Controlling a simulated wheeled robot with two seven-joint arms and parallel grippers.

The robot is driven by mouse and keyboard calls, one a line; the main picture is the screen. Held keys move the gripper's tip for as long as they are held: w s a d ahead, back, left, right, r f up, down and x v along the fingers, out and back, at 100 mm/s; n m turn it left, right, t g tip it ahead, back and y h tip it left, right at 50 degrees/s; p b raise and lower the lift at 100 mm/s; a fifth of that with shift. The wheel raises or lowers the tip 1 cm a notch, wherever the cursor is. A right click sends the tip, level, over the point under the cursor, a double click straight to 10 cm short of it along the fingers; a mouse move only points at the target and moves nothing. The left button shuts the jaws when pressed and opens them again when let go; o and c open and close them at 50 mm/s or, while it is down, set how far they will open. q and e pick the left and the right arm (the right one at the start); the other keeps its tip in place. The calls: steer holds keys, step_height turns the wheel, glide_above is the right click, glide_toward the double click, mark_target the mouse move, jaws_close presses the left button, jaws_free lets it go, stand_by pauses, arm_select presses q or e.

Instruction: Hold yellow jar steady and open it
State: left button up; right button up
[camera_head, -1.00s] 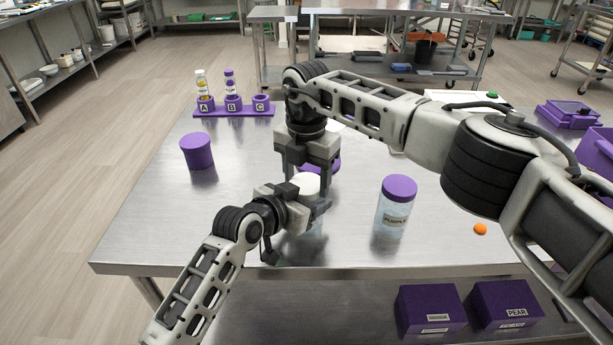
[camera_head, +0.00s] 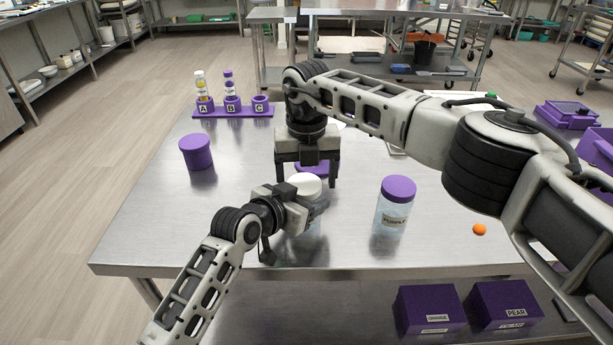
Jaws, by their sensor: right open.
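A clear jar with a white lid (camera_head: 304,182) stands near the middle of the table. Its label is hidden, so I cannot tell whether it is the yellow one. My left gripper (camera_head: 304,200) comes from the front left and looks closed around the jar's upper body, just below the lid. My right gripper (camera_head: 307,178) points down above and behind the lid. Its fingers are spread wide and hold nothing. The white lid appears still seated on the jar.
A jar labelled purple (camera_head: 393,210) stands to the right, with an orange piece (camera_head: 479,229) beyond it. A purple tub (camera_head: 196,152) and a rack marked A, B, C (camera_head: 232,109) are at the left. A purple object (camera_head: 313,169) lies behind the white lid.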

steer(key=shift+s+a, duration=0.15)
steer(key=shift+a, duration=0.1)
step_height(320, 180, up, 4)
steer(key=shift+r, duration=0.2)
steer(key=shift+c, duration=0.4)
steer(key=m, duration=0.1)
steer(key=r+m, duration=0.1)
steer(key=m, duration=0.2)
steer(key=shift+d+r+m, duration=0.2)
steer(key=shift+r+m, duration=0.1)
steer(key=shift+r, duration=0.05)
steer(key=m, duration=0.1)
steer(key=r+m, duration=0.1)
steer(key=m, duration=0.3)
steer(key=shift+r, duration=0.3)
steer(key=shift+f+m, duration=0.15)
steer(key=shift+m, duration=0.15)
step_height(320, 180, down, 8)
steer(key=shift+r, duration=0.2)
